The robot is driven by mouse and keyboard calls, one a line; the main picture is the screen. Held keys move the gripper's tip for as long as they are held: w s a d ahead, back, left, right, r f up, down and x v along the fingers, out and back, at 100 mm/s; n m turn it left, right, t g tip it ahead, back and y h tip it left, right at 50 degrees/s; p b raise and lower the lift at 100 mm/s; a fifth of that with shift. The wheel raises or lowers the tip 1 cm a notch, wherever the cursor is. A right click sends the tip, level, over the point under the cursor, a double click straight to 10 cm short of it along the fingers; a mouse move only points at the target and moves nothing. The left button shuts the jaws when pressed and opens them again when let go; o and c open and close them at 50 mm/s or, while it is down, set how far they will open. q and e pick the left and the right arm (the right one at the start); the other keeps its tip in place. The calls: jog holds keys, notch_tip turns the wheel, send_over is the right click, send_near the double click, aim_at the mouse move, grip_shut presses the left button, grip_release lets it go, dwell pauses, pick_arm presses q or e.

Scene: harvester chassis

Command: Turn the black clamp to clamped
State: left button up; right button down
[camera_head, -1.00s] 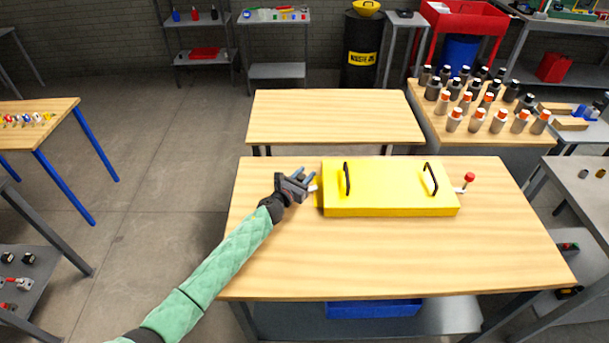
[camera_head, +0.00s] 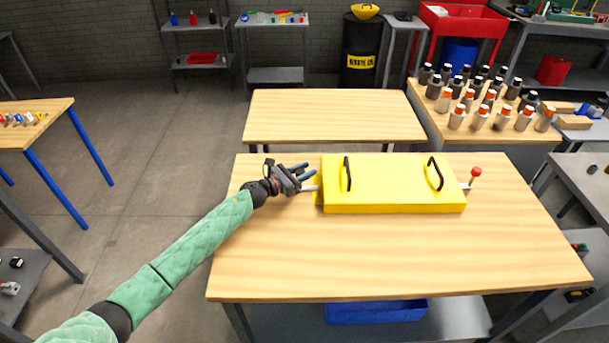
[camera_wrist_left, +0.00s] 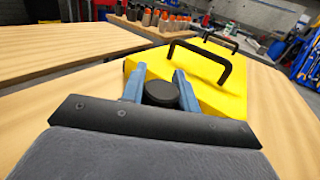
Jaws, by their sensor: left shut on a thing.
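The yellow box (camera_head: 395,182) with two black handles lies on the wooden table. The black clamp (camera_wrist_left: 161,94) shows in the left wrist view as a round black knob between the two blue fingers, in front of the box's left end. In the head view its knob is hidden by the gripper; a light metal part (camera_head: 309,188) shows between the fingers and the box. My left gripper (camera_head: 306,177) is shut on the black clamp at the box's left side. A red-knobbed clamp (camera_head: 475,173) stands upright at the box's right end. My right gripper is not in view.
The front of the wooden table (camera_head: 400,260) is clear. A second bare table (camera_head: 335,115) stands behind it. Several bottles (camera_head: 480,118) stand on a table at the back right. A blue bin (camera_head: 375,311) sits below the table.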

pick_arm(q)
jog(key=shift+r, duration=0.1)
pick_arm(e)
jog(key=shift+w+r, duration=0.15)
pick_arm(q)
jog(key=o, duration=1)
jog(key=shift+c, duration=0.2)
jog(key=shift+a, duration=0.1)
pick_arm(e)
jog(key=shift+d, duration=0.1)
pick_arm(q)
jog(key=shift+s+a+f, duration=0.1)
jog(key=shift+a+f, duration=0.1)
jog(key=b+v, duration=0.3)
jog(key=v, duration=0.3)
jog(key=shift+s+a+r, duration=0.15)
jog(key=shift+s+a, duration=0.2)
jog(key=shift+a, duration=0.15)
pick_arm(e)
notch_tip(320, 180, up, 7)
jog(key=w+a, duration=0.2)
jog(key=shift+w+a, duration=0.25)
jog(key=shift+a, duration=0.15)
